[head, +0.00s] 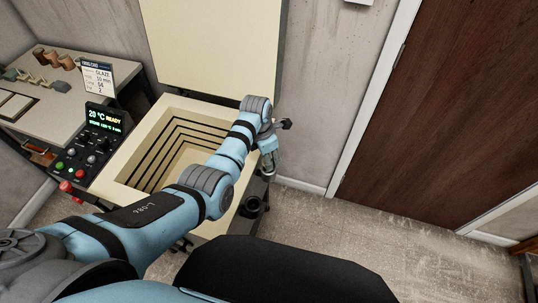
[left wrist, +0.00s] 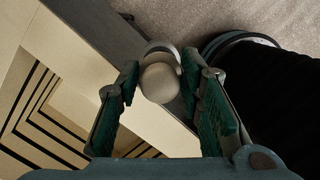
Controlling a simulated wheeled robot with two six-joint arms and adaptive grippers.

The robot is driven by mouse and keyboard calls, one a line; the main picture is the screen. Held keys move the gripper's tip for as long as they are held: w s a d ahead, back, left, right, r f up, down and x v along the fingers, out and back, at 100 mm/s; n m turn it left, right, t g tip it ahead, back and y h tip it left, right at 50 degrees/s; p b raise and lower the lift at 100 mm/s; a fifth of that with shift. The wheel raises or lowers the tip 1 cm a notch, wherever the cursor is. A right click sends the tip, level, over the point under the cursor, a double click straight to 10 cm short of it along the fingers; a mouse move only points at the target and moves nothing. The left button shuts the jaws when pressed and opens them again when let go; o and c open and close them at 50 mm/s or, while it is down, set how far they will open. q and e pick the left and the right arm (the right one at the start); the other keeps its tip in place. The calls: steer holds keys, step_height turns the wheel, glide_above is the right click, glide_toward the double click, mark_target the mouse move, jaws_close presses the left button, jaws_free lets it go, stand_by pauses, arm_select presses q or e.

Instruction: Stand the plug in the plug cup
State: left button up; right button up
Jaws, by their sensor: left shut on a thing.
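My left gripper (head: 268,165) points down beside the kiln's right side. In the left wrist view its green-padded fingers (left wrist: 165,98) are shut on the plug, a pale rounded piece (left wrist: 160,82). In the head view the plug is mostly hidden by the gripper. A small dark round holder, which looks like the plug cup (head: 253,205), sits at the kiln's right side, below and slightly left of the gripper in the picture. The gripper and plug appear apart from it. My right gripper is not in view.
The kiln (head: 127,165) stands open with its lid (head: 215,45) raised and a stepped interior. Its control panel (head: 98,135) reads 20 °C READY. A side table (head: 40,110) with small pieces stands at the left. The floor (head: 330,220) at the right is clear up to a brown door (head: 455,100).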

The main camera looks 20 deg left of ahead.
arm_select(q)
steer(key=shift+f, duration=0.2)
steer(key=shift+f+b, duration=0.55)
steer(key=shift+f, duration=0.1)
steer(key=shift+f, duration=0.1)
steer(key=shift+f+b, duration=0.55)
steer(key=shift+f, duration=0.15)
steer(key=o, duration=1.2)
